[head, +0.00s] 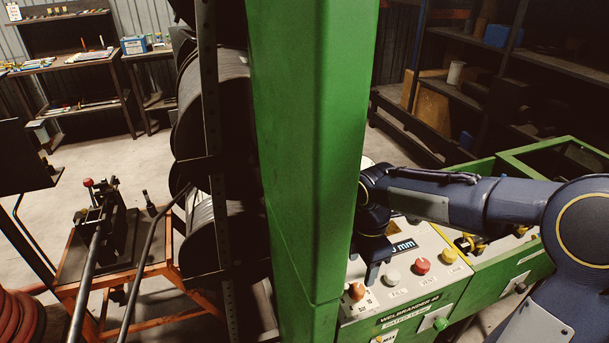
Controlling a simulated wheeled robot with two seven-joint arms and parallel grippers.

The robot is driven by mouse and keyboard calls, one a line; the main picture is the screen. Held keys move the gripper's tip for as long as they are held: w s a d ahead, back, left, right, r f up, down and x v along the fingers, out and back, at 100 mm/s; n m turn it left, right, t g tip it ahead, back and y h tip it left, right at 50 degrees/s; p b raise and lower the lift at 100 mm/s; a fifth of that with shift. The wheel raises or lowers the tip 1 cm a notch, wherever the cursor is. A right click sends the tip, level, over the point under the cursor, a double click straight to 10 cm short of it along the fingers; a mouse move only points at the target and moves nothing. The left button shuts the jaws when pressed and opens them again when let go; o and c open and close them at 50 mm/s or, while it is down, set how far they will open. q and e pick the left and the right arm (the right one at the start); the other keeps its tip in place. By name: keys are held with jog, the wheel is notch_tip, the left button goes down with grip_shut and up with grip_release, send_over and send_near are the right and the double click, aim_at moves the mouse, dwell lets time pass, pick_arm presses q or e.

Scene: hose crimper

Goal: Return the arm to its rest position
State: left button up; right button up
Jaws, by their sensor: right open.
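My right arm (455,200) comes in from the right and stretches across above a control panel (442,263). My right gripper (371,277) points down over the left part of the panel, close beside the green column. It is open, with nothing seen between its fingers. Part of the wrist is close against the column's edge in the picture; I cannot tell whether they touch. The panel carries an orange knob (357,291), a white knob (392,277), a red knob (422,265) and a yellow knob (449,256). A display reading "mm" (403,246) is partly hidden by the gripper. My left gripper is not in view.
A tall green column (305,150) fills the middle. Dark hose reels (218,105) on a rack stand left of it. An orange-framed cart (150,268) stands at left. Shelves (465,90) line the back right. Open floor (393,150) shows behind the panel.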

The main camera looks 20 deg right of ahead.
jog(key=s+a+r+m+t+y, duration=0.1)
jog(key=s+r+m+t, duration=0.1)
jog(key=s+m, duration=0.6)
jog(key=s+a+r+m+t+y, duration=0.2)
jog(key=s+m+t, duration=0.1)
jog(key=s+m, duration=0.6)
jog(key=m, duration=0.2)
jog(key=shift+a+r+m, duration=0.25)
jog(key=shift+a+m, duration=0.05)
jog(key=shift+s+a+f+m+t+y, duration=0.1)
jog(key=shift+s+m+t+y, duration=0.1)
jog(key=shift+m, duration=0.1)
jog(key=shift+s+a+m+t+y, duration=0.1)
jog(key=shift+m+y, duration=0.1)
jog(key=shift+m, duration=0.1)
